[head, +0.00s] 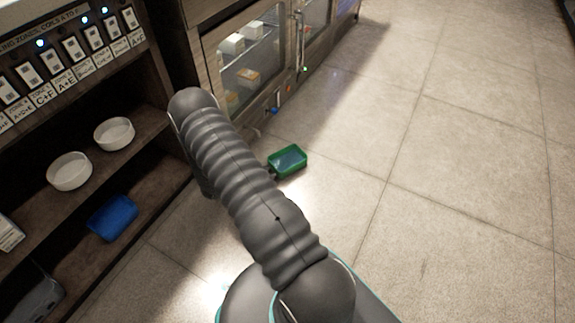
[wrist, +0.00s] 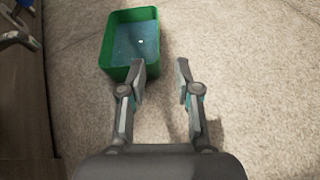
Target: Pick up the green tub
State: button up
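The green tub (head: 288,160) sits on the floor beyond my arm in the head view, near the foot of the glass-fronted cabinet. It has a blue-grey inside and looks empty. In the wrist view the tub (wrist: 106,51) is at the top, left of centre. My gripper (wrist: 160,68) is open there, with nothing between its fingers. The left fingertip overlaps the tub's near right corner in the picture; I cannot tell whether they touch. The right finger is over bare floor.
A dark shelf unit on the left holds white bowls (head: 69,171) and a blue tub (head: 113,217). A glass-fronted cabinet (head: 252,62) stands at the back. The tiled floor (head: 450,180) to the right is clear. A dark edge (wrist: 22,110) runs along the wrist view's left.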

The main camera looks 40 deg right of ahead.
aim_at(292, 168)
jog(key=x, duration=0.5)
jog(key=b+x, duration=0.1)
jog(key=x, duration=0.2)
jog(key=shift+d+f, duration=0.2)
jog(key=shift+f, duration=0.25)
jog(key=shift+b+x, duration=0.4)
jog(key=shift+x, duration=2.3)
jog(key=shift+w+a+f, duration=0.1)
jog(key=shift+w+f, duration=0.1)
grip_shut()
